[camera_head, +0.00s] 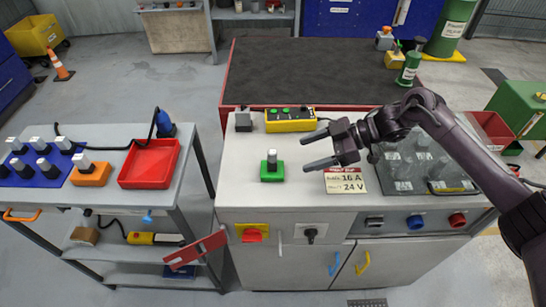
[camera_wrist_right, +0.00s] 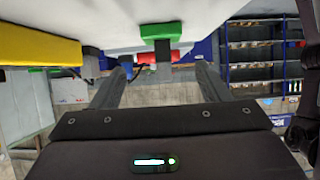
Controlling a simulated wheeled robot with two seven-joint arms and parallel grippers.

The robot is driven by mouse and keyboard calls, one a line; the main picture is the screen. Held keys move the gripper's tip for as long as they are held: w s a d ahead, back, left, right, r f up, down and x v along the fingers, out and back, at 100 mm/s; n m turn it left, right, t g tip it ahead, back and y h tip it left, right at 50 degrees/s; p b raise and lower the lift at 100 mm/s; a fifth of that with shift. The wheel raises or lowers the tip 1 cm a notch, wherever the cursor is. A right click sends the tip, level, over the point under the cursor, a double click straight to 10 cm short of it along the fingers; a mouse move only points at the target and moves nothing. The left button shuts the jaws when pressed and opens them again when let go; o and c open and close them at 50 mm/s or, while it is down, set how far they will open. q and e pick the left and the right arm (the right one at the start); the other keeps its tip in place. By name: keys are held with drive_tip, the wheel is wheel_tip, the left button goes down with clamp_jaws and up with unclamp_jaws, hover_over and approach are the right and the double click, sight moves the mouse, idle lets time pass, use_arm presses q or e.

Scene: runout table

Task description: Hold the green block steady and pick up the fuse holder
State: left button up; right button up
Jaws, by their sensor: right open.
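The green block (camera_head: 272,174) sits on the light worktop, left of its middle. A small fuse holder (camera_head: 272,157) with a pale top stands upright in it. My right gripper (camera_head: 304,155) is open and empty, to the right of the fuse holder, its fingers pointing left towards it. In the right wrist view the green block (camera_wrist_right: 167,31) appears upside down at the top, with the dark fuse holder (camera_wrist_right: 163,50) hanging below it between the open fingers (camera_wrist_right: 158,70), ahead of them and apart. My left gripper is not in view.
A yellow box with green buttons (camera_head: 290,125) and a grey piece (camera_head: 243,119) stand behind the block. A label card (camera_head: 345,181) and a clear case (camera_head: 404,170) lie right. The side bench holds a red tray (camera_head: 150,164), an orange block (camera_head: 91,175) and a blue rack (camera_head: 38,171).

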sight(276, 165)
drive_tip(key=shift+s+a+f, duration=0.25)
drive_tip(key=shift+a+f, duration=0.1)
drive_tip(key=shift+a, duration=0.35)
drive_tip(key=b+x, duration=0.1)
drive_tip(key=x, duration=0.1)
drive_tip(key=shift+a+f, duration=0.2)
drive_tip(key=shift+a, duration=0.1)
drive_tip(key=b+x, duration=0.1)
drive_tip(key=x, duration=0.3)
drive_tip(key=shift+a, duration=0.15)
drive_tip(key=shift+a+f+b, duration=0.2)
drive_tip(key=shift+a+b, duration=0.1)
drive_tip(key=shift+b, duration=0.05)
drive_tip(key=shift+w+a, duration=0.1)
drive_tip(key=shift+a, duration=0.1)
drive_tip(key=shift+a+f, duration=0.1)
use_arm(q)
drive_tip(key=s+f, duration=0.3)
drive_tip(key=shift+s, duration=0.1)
use_arm(e)
drive_tip(key=c, duration=0.6)
